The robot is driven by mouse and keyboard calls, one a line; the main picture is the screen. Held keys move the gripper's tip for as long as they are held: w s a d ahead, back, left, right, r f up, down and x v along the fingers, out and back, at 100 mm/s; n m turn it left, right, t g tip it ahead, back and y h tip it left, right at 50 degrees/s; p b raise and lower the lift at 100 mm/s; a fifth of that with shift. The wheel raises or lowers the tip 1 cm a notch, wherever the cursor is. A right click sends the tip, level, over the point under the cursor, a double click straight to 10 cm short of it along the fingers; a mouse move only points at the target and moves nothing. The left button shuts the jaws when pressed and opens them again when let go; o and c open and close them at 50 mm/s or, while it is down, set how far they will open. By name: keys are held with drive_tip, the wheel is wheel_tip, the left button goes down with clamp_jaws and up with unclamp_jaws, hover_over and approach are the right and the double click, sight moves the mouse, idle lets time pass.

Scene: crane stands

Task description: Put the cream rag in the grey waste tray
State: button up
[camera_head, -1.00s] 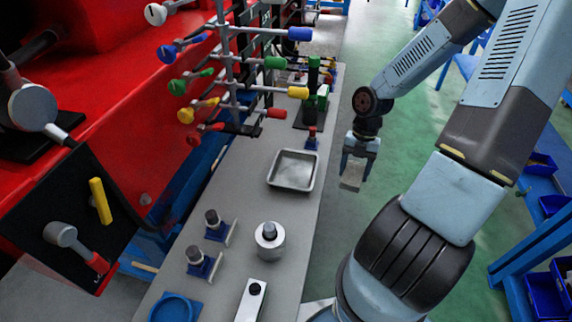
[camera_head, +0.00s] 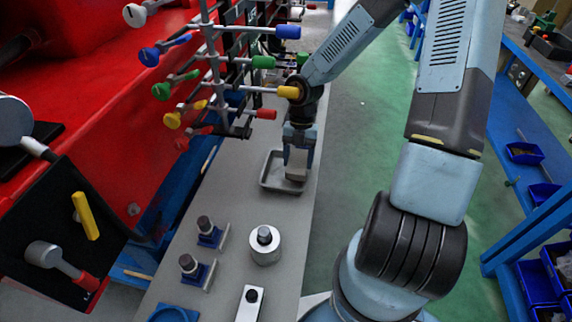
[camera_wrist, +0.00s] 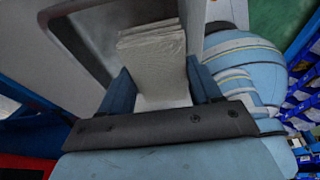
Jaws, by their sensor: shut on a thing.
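The cream rag (camera_wrist: 155,62) is a folded, pale stack held between the two blue fingers of my gripper (camera_wrist: 163,92) in the wrist view. In the head view my gripper (camera_head: 297,172) points down over the grey waste tray (camera_head: 266,180), with the rag (camera_head: 297,173) below its fingers. The tray is a shallow metal tray on the bench, and my gripper hides its right part. Part of the tray rim (camera_wrist: 72,50) shows behind the rag in the wrist view. I cannot tell whether the rag touches the tray floor.
A rack with coloured knobs (camera_head: 215,65) stands at the back left, close to my wrist. On the grey bench (camera_head: 235,185) nearer me are a metal cylinder (camera_head: 265,248) and two small blue-based fixtures (camera_head: 210,232). Green floor lies right of the bench.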

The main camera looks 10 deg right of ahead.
drive_tip(key=shift+w+a, duration=0.35)
drive_tip(key=shift+a, duration=0.5)
drive_tip(key=shift+w+a, duration=0.3)
drive_tip(key=shift+a, duration=0.55)
wheel_tip(320, 180, down, 4)
drive_tip(key=shift+r, duration=0.2)
drive_tip(key=o, duration=1.1)
drive_tip(key=v, duration=1.2)
drive_tip(key=shift+d, duration=0.1)
